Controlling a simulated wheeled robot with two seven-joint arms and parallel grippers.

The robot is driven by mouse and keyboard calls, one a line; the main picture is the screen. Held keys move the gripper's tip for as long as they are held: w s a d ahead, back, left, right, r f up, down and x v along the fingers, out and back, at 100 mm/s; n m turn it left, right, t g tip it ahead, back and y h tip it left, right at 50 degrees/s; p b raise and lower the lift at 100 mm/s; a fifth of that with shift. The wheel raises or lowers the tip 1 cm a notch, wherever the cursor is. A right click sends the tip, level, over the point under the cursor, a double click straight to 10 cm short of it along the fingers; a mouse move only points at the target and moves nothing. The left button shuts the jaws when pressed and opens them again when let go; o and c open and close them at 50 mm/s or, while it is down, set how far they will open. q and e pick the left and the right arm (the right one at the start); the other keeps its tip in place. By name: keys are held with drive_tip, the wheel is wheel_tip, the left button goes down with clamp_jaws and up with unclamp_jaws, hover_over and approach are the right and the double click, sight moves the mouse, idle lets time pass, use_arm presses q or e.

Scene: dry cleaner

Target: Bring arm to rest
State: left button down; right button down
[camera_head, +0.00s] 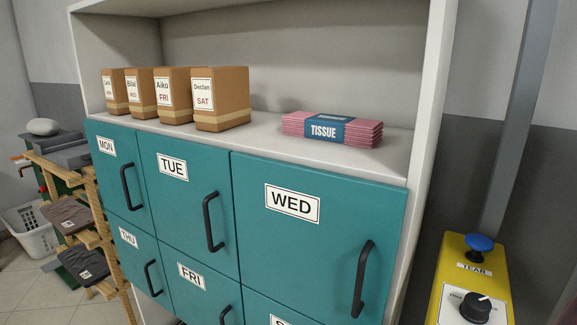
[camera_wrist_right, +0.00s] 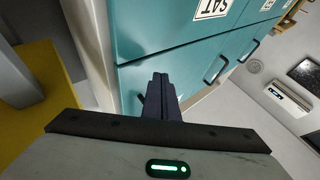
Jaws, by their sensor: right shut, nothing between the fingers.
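My right gripper (camera_wrist_right: 160,95) shows in the right wrist view, its dark fingers shut together with nothing between them. It points towards the teal cabinet fronts (camera_wrist_right: 180,50) and looks close to them; whether it touches them I cannot tell. Neither of my arms shows in the head view. My left gripper is not in view.
The teal locker cabinet (camera_head: 180,210) has labelled doors with black handles, all seemingly closed. Several brown parcels (camera_head: 221,98) and a tissue pack (camera_head: 333,129) sit on its shelf. A yellow control post (camera_head: 470,270) stands right; a wooden rack (camera_head: 85,200) and white basket (camera_head: 30,230) are left.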

drive_tip(key=s+d+f+n+g+h, duration=0.2)
drive_tip(key=s+d+f+g, duration=0.55)
drive_tip(key=f, duration=0.55)
drive_tip(key=s+a+f+m+g+p, duration=0.1)
drive_tip(key=s+f+g+p, duration=0.3)
drive_tip(key=s, duration=0.7)
wheel_tip(320, 180, down, 3)
drive_tip(key=m+g, duration=0.1)
drive_tip(key=g, duration=0.1)
drive_tip(key=shift+r+m+g, duration=0.15)
drive_tip(key=shift+m+g, duration=0.2)
drive_tip(key=shift+m, duration=0.05)
drive_tip(key=shift+a, duration=0.1)
